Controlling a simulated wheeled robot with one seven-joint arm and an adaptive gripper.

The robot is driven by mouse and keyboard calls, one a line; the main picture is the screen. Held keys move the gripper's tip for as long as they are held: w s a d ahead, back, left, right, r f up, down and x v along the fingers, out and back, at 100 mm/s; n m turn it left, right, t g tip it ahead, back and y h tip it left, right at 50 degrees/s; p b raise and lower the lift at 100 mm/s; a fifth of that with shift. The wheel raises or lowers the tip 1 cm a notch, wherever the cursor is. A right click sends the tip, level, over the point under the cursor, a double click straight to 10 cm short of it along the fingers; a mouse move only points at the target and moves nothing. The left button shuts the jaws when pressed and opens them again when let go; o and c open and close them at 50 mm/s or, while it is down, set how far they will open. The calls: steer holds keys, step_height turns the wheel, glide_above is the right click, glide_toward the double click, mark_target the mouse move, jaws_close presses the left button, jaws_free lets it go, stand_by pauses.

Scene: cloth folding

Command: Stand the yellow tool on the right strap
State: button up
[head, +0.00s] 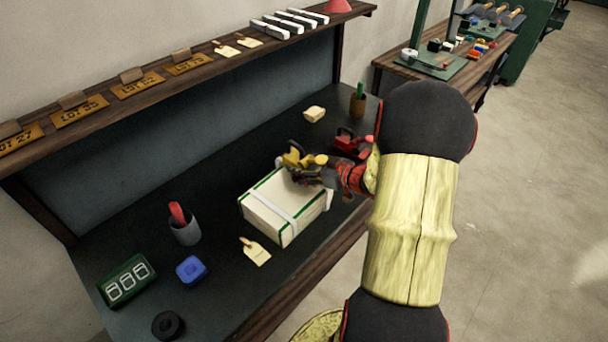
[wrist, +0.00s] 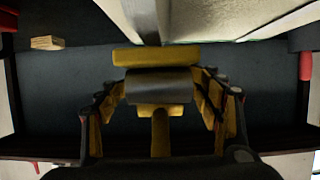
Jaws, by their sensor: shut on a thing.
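The yellow tool (head: 296,158) is held by my gripper (head: 308,176) above the far part of a pale box (head: 268,222) with green edging. In the wrist view my gripper (wrist: 158,88) is shut around the tool, whose yellow bar (wrist: 155,56) and grey cylindrical part lie between the fingers. A white strap (head: 272,207) runs over the box top. Another white strip (head: 329,198) shows at the box's right end, partly hidden by my arm. Whether the tool touches the box cannot be told. The box also shows in the wrist view (wrist: 205,18).
A red tool (head: 347,141) stands behind my gripper on the dark bench (head: 190,265). A shelf (head: 160,90) runs along the back.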

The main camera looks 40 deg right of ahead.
steer(key=shift+w+d+f+b, duration=0.1)
steer(key=shift+w+f+b, duration=0.1)
steer(key=shift+f+b, duration=0.6)
steer(key=shift+w+d+f+b, duration=0.15)
steer(key=shift+f+b, duration=0.2)
steer(key=shift+f, duration=0.7)
steer(key=shift+r, duration=0.1)
steer(key=o, duration=2.2)
steer(key=shift+s+a+f, duration=0.1)
steer(key=shift+f, duration=0.15)
